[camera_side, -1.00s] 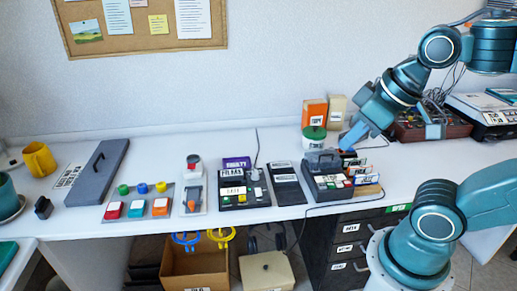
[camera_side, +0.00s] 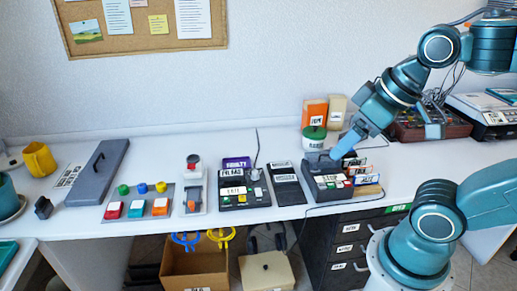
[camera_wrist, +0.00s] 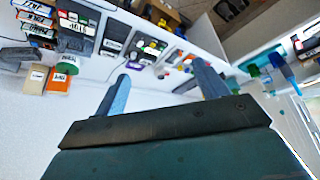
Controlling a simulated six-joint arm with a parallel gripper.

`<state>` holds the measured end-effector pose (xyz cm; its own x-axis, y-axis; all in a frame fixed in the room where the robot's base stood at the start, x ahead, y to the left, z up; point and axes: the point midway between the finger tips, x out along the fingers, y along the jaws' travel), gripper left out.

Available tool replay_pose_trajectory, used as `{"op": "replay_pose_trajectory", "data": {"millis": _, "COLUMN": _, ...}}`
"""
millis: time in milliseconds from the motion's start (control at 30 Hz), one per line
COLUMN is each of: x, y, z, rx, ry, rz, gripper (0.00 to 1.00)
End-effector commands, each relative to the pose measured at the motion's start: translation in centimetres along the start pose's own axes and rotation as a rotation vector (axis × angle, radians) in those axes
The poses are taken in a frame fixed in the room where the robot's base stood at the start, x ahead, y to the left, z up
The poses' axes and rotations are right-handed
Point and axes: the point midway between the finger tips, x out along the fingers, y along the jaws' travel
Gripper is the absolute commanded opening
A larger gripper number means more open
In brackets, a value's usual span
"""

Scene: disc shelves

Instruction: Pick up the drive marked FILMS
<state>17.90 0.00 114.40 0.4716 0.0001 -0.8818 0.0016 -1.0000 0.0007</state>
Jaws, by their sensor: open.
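A black drive (camera_side: 230,176) with a white label that seems to read FILMS lies at the back of a dark box (camera_side: 240,200) on the desk, left of my gripper; the print is too blurred to be sure. My gripper (camera_side: 388,145) is open and empty, above the right part of the desk. Its two fingers are wide apart in the wrist view (camera_wrist: 163,70). The drive is too small to pick out for certain in the wrist view.
A purple FAULTY item (camera_side: 237,162) lies behind the dark box. Open desk runs along the wall.

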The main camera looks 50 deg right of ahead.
Motion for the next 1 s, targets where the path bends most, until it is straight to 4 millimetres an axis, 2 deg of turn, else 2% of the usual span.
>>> {"op": "replay_pose_trajectory", "data": {"millis": 267, "x": 0.3, "y": 0.1, "z": -2.3, "rx": -0.040, "ry": -0.017, "rz": -0.004, "gripper": 0.73}}
{"op": "replay_pose_trajectory", "data": {"millis": 467, "x": 1.2, "y": 0.3, "z": -6.0, "rx": -0.108, "ry": -0.041, "rz": -0.017, "gripper": 0.73}}
{"op": "replay_pose_trajectory", "data": {"millis": 767, "x": 4.2, "y": 1.4, "z": -12.0, "rx": -0.223, "ry": -0.078, "rz": -0.047, "gripper": 0.73}}
{"op": "replay_pose_trajectory", "data": {"millis": 1000, "x": 7.6, "y": 2.9, "z": -16.3, "rx": -0.310, "ry": -0.102, "rz": -0.081, "gripper": 0.73}}
